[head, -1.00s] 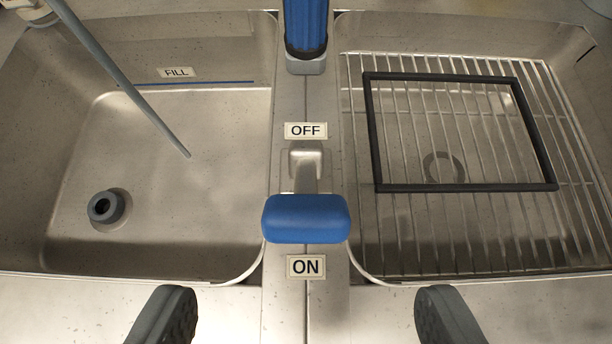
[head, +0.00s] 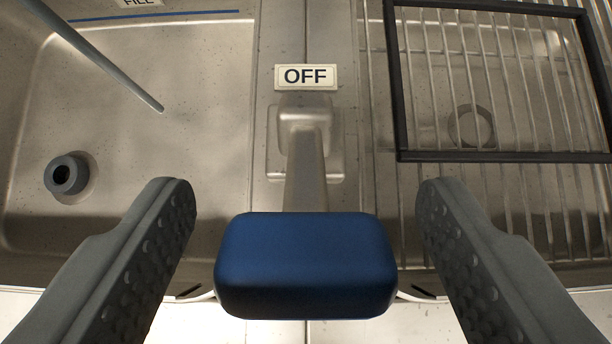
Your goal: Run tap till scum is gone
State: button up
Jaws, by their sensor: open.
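The tap lever has a blue block handle (head: 305,266) on a metal arm (head: 306,175). It points toward the near side, away from the OFF label (head: 306,77). The ON label seen earlier is hidden, apparently behind the handle. My gripper (head: 306,190) is open, with one dark ribbed finger on each side of the lever and a gap to the handle on both sides. A grey stream or rod (head: 105,65) slants over the left basin (head: 130,120); I cannot tell which it is. No scum shows in the visible part of the basin.
The left basin has a grey drain fitting (head: 70,175) and a blue line near the FILL label (head: 138,3). The right basin holds a wire rack (head: 520,100) with a black rectangular frame (head: 500,156) on it. A metal divider (head: 330,30) separates the basins.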

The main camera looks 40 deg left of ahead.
aim_at(306, 163)
jog(key=c, duration=1.1)
jog(key=shift+w+a+r+g+h, duration=0.3)
jog(key=shift+w+r+g+h, duration=0.1)
jog(key=shift+g, duration=0.2)
jog(key=shift+w+a+r+g+h, duration=0.35)
jog(key=shift+w+g+h, duration=0.15)
jog(key=shift+g, duration=0.2)
jog(key=shift+w+a+r+g+h, duration=0.25)
jog(key=shift+w+a+g+h, duration=0.1)
jog(key=shift+w+g+h, duration=0.2)
